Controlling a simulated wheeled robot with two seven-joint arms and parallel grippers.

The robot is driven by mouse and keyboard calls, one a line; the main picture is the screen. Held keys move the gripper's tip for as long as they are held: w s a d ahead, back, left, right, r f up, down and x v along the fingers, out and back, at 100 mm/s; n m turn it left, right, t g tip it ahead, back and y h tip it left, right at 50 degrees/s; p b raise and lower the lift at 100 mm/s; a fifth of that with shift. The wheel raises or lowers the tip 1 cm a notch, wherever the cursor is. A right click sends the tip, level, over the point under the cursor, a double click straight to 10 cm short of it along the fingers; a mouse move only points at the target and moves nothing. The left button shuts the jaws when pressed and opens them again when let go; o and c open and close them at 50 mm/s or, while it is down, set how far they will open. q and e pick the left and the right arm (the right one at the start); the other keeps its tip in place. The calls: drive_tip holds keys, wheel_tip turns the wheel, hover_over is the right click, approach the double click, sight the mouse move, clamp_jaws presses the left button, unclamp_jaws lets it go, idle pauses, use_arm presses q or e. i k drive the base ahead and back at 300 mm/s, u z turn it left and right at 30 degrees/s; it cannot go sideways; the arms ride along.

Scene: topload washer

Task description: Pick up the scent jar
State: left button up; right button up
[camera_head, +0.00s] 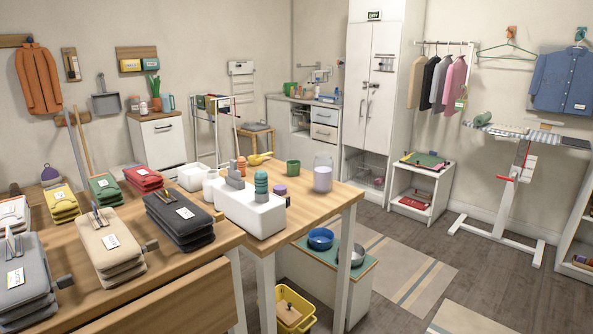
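A clear jar (323,174) with lilac contents stands upright at the right end of the wooden table (341,194). It may be the scent jar, but I can read no label on it. A smaller purple-topped container (280,191) stands to its left, beside a white caddy (249,208). Nothing touches the clear jar that I can see. Neither of my grippers shows in this view.
The white caddy holds a green ribbed bottle (261,185) and a grey item. A green mug (293,167) stands behind the caddy. Folded cloth stacks (180,219) fill the left table. Bare tabletop lies in front of the jar.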

sight(324, 163)
drive_tip(key=k, duration=0.65)
drive_tip(key=z, duration=0.55)
drive_tip(key=i, duration=2.4)
drive_tip(key=u, duration=0.85)
